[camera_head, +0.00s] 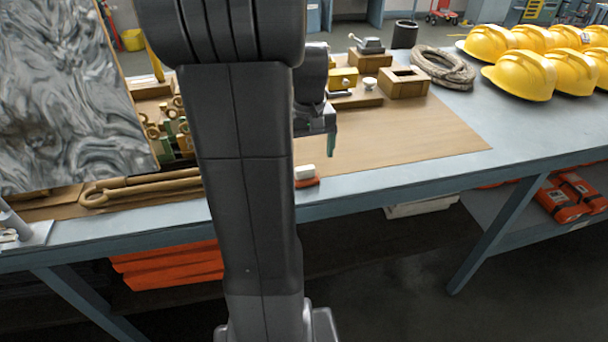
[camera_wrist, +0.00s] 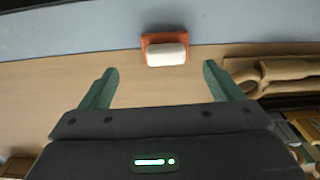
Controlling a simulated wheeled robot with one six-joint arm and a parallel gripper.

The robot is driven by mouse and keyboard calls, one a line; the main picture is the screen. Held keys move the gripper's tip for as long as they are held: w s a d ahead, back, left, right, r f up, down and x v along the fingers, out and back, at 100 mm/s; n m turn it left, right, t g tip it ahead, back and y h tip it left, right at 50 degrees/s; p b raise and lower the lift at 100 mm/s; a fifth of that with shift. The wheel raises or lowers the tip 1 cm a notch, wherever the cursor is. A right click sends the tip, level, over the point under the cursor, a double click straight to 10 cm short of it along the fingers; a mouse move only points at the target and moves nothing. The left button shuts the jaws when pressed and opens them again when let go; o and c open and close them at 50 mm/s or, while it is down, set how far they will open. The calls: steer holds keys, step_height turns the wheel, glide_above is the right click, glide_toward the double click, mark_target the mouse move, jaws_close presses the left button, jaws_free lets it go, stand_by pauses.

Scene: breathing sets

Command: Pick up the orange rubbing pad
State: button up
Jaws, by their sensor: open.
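The orange rubbing pad (camera_head: 308,181) lies on the brown board near the table's front edge, just right of my arm, which hides part of it. A white block sits on top of it. In the wrist view the pad (camera_wrist: 144,42) shows as an orange rim around the white block (camera_wrist: 167,54), centred beyond my fingertips. My gripper (camera_wrist: 160,82) is open and empty, with its green fingers spread to either side, short of the pad. In the head view one green fingertip (camera_head: 331,143) shows above the board, behind and right of the pad.
A wooden wrench-shaped piece (camera_head: 140,188) lies left of the pad. Wooden blocks (camera_head: 403,82), a rope coil (camera_head: 443,67) and yellow helmets (camera_head: 520,75) stand at the back and right. The board's right part (camera_head: 420,135) is clear. A marbled panel (camera_head: 65,100) stands at left.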

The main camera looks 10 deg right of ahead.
steer(key=shift+s+a+f, duration=0.1)
steer(key=shift+a+f, duration=0.1)
steer(key=shift+f, duration=1.35)
steer(key=shift+s+a+f, duration=0.1)
steer(key=shift+a+f, duration=0.05)
steer(key=shift+f, duration=1.4)
steer(key=c, duration=1.1)
